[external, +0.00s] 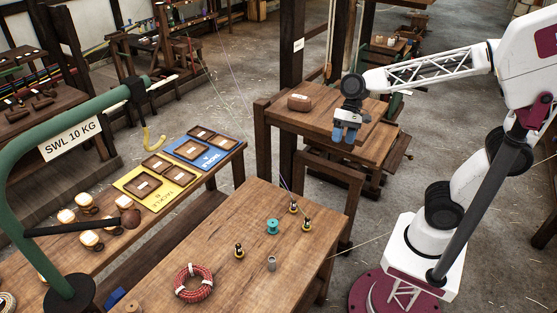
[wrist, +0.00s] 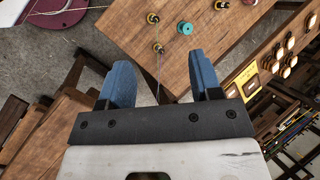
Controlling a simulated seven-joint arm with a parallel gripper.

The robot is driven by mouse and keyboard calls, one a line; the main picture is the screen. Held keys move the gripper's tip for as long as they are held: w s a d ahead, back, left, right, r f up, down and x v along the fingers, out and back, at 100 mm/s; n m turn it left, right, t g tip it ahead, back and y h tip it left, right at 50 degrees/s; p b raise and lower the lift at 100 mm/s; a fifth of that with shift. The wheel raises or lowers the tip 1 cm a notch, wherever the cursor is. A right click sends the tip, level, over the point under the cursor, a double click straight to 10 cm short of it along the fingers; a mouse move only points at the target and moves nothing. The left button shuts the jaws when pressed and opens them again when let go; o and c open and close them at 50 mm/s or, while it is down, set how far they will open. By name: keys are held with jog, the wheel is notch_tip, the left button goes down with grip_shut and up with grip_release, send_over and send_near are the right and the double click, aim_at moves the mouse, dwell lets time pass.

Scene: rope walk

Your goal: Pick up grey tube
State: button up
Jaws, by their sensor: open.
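The grey tube (external: 271,263) is small and stands upright on the wooden table in front, right of the rope coil, in the external view. I cannot make it out in the wrist view. My gripper (external: 344,135) has blue fingers and hangs in the air near the small back table, well behind and above the tube. In the wrist view the fingers of my gripper (wrist: 160,82) are spread apart with nothing between them.
A teal spool (external: 272,226) and several black-and-yellow pieces (external: 239,250) stand near the tube. A red rope coil (external: 194,283) lies to its left. A green crane arm (external: 70,104) stands at left. The front table (external: 225,215) is clear towards its back.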

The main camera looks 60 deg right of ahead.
jog(key=w+a+f+m+g+y, duration=0.15)
jog(key=w+a+m+y, duration=0.35)
jog(key=a, duration=0.9)
jog(key=w+a+m+g+y, duration=0.25)
jog(key=w+a, duration=0.35)
jog(key=a, duration=0.9)
send_near(271, 272)
jog(key=a+r, duration=0.1)
jog(key=a+r+h, duration=0.1)
jog(key=r, duration=0.1)
jog(key=shift+a+g, duration=0.1)
jog(key=shift+g, duration=0.3)
jog(key=shift+x, duration=1.25)
jog(key=shift+s+a, duration=0.1)
jog(key=shift+x, duration=2.5)
jog(key=shift+s+r, duration=0.1)
